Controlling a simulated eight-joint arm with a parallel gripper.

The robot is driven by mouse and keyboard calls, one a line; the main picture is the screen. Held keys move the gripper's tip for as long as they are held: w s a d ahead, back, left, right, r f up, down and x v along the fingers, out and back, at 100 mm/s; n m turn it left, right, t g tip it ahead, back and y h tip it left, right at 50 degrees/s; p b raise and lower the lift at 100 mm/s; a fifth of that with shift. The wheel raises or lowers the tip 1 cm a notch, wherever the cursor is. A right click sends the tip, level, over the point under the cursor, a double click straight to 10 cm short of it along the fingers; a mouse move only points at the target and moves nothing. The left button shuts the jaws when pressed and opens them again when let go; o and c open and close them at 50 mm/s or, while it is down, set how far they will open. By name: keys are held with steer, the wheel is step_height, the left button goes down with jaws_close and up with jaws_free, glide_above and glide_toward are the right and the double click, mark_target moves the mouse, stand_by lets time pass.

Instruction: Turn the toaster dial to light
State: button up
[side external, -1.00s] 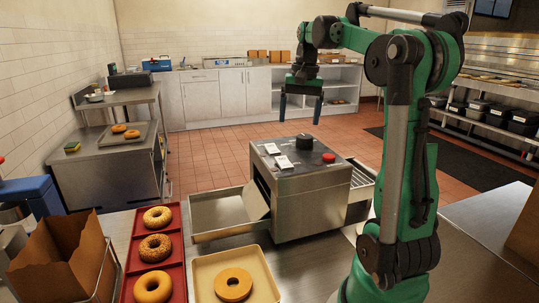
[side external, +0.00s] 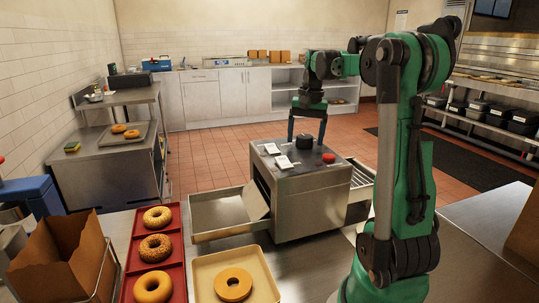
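The toaster (side external: 310,200) is a steel box on the counter with an open slanted chute on its left. Whether the fingers touch the dial cannot be told. The dial's marking is too small to read.
A red tray (side external: 174,262) with several bagels and a beige tray (side external: 262,289) with one bagel lie on the front counter. A brown paper bag (side external: 62,260) stands at the left. A wire rack (side external: 361,178) adjoins the toaster's right side.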

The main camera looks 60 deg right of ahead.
mark_target(306, 136)
jaws_close()
steer(key=shift+n, duration=0.3)
steer(key=n, duration=1.1)
steer(key=shift+d+g+y, duration=0.1)
steer(key=shift+g+y, duration=0.2)
steer(key=shift+n, duration=0.3)
steer(key=shift+o, duration=1.2)
jaws_free()
steer(key=shift+d+r, duration=0.15)
steer(key=shift+r, duration=2.7)
